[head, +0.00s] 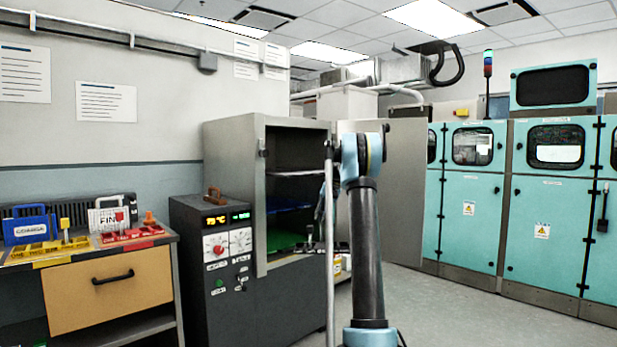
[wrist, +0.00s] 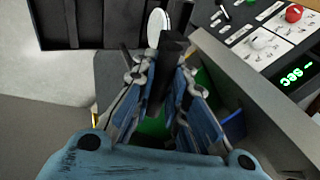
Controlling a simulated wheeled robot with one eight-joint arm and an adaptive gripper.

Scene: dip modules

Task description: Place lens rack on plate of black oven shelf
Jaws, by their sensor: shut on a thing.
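The grey oven (head: 234,170) stands open in the head view, its door (head: 400,190) swung to the right. Inside are a pale upper shelf (head: 295,173), a blue one (head: 285,209) and a green one (head: 280,240); I cannot make out a black plate in the dark interior. My gripper (head: 320,207) is at the right side of the opening, largely hidden by my arm. In the wrist view my gripper (wrist: 165,105) is shut on a dark upright piece (wrist: 168,65), which seems to be part of the lens rack. A white disc (wrist: 157,27) shows beside it.
The dark control cabinet (head: 225,260) stands left of the opening; its panel shows in the wrist view (wrist: 265,42). A workbench (head: 110,290) with colored trays and cases is at far left. Teal cabinets (head: 560,220) line the right. The floor (head: 440,310) before them is clear.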

